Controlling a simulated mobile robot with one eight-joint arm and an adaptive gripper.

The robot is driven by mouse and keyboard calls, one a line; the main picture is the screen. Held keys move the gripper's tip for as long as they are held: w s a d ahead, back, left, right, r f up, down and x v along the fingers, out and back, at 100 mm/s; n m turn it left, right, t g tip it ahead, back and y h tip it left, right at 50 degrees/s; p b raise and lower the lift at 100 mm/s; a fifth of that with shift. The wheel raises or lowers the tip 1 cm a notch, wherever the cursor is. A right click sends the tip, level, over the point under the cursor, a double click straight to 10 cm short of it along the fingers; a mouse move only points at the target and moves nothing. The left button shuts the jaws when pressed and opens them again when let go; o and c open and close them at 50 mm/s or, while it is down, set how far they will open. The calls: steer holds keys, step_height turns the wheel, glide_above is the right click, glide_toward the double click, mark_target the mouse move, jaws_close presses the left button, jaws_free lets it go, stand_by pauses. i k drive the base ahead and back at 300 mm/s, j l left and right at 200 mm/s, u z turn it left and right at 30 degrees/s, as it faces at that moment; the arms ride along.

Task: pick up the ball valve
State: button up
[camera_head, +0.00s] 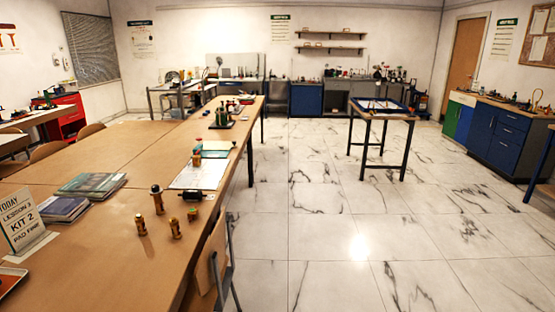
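Several small brass fittings stand near the right edge of the long brown table. A taller brass fitting with a dark top (157,199) stands behind two shorter brass fittings, one at the left (141,225) and one at the right (175,229). A small brass-and-dark piece (193,214) sits to their right, near the edge. A dark horizontal cylinder (192,196) lies on or beside a white sheet just behind it. At this size I cannot tell which piece is the ball valve. My gripper is not in view.
The long brown table (90,150) fills the left side, with books (91,185), a "KIT 2" sign (22,220) and a white sheet (199,174). A chair (216,265) stands against its right edge. The marble floor (320,230) is open. A small table (382,113) stands farther back.

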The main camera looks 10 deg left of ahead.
mark_target(196, 161)
steer(key=i+u, duration=0.25)
steer(key=i, duration=1.95)
steer(key=i+u, duration=0.3)
steer(key=i, duration=0.2)
steer(key=i+l+u, duration=0.1)
steer(key=i+u, duration=0.2)
steer(key=i, duration=0.2)
steer(key=i+l+u, duration=0.3)
steer(key=i, duration=0.15)
steer(key=i+l+u, duration=0.25)
steer(key=i, duration=0.25)
steer(key=i+u, duration=0.25)
steer(key=u, duration=0.15)
steer(key=i+u, duration=0.25)
steer(key=u, duration=0.2)
steer(key=i+l+u, duration=0.15)
steer(key=u, duration=0.25)
steer(key=i+l, duration=0.05)
steer(key=i, duration=0.05)
